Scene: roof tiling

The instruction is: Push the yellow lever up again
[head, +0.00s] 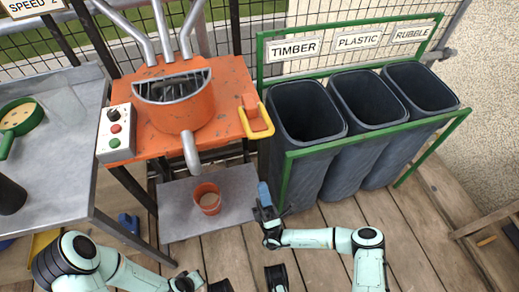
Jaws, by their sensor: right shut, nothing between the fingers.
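The yellow lever (257,134) is a U-shaped loop on an orange block at the right edge of the orange machine (232,72). Its crossbar sits low, toward me, and the loop points down and outward. My right gripper (264,194) has blue fingertips pointing up. It is shut and empty, below the lever in the picture and apart from it. My left arm comes in at the lower left. Its dark end (186,282) is at the bottom edge, and its fingers cannot be made out.
A terracotta-coloured cup (207,198) stands on a grey plate (178,222) under the spout. Timber, plastic and rubble bins (308,125) in a green frame stand close to the right. A control box (116,134) is at the machine's left. A grey table (72,178) stands left.

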